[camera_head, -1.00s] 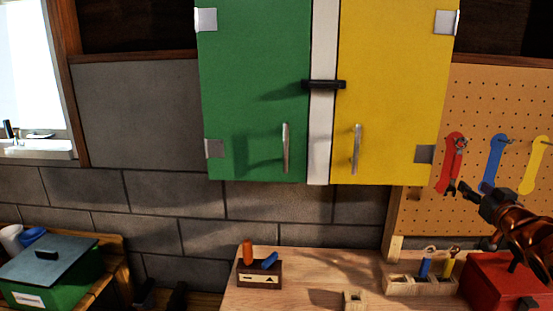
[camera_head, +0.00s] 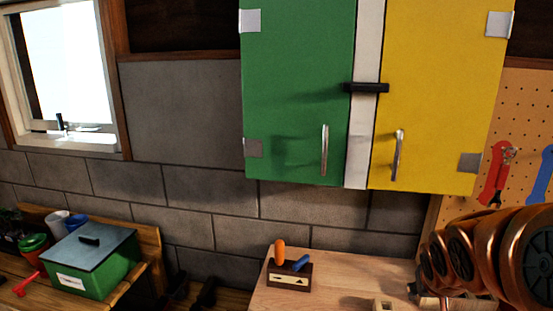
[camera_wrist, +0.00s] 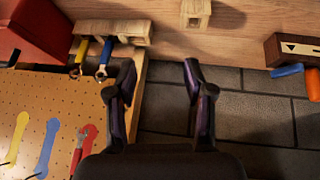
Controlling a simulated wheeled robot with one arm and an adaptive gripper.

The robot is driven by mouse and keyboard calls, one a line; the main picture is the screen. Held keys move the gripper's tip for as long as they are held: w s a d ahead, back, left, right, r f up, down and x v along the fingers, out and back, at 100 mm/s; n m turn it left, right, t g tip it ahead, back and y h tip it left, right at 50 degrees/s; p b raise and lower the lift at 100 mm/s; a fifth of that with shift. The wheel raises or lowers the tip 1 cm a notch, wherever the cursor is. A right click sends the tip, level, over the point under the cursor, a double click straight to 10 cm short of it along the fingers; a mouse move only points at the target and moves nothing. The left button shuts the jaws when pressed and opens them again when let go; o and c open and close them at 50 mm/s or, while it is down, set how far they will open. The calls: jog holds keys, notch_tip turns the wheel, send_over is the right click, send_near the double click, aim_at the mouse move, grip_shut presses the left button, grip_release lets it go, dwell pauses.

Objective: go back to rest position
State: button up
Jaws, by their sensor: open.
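My gripper (camera_wrist: 160,85) shows in the wrist view with its two dark fingers spread apart and nothing between them. Behind the fingers are the grey block wall and the edge of the wooden bench. In the head view my copper-coloured arm fills the lower right corner, in front of the bench and pegboard. The gripper's fingers cannot be made out there.
A closed green and yellow cabinet (camera_head: 300,90) hangs on the wall. A small dark block (camera_head: 289,277) with orange and blue pieces stands on the bench (camera_head: 340,268). A green lidded box (camera_head: 92,262) is at left. The pegboard (camera_wrist: 45,105) holds coloured tools.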

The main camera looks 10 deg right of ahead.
jog(key=s+a+f+n+g+y, duration=0.1)
jog(key=s+a+f+g, duration=0.1)
jog(key=s+a, duration=0.7)
jog(key=s+a+f+n+g+y, duration=0.2)
jog(key=s+a+g, duration=0.3)
jog(key=s+a, duration=0.5)
jog(key=s, duration=0.3)
jog(key=shift+n+y, duration=0.3)
jog(key=shift+f, duration=0.1)
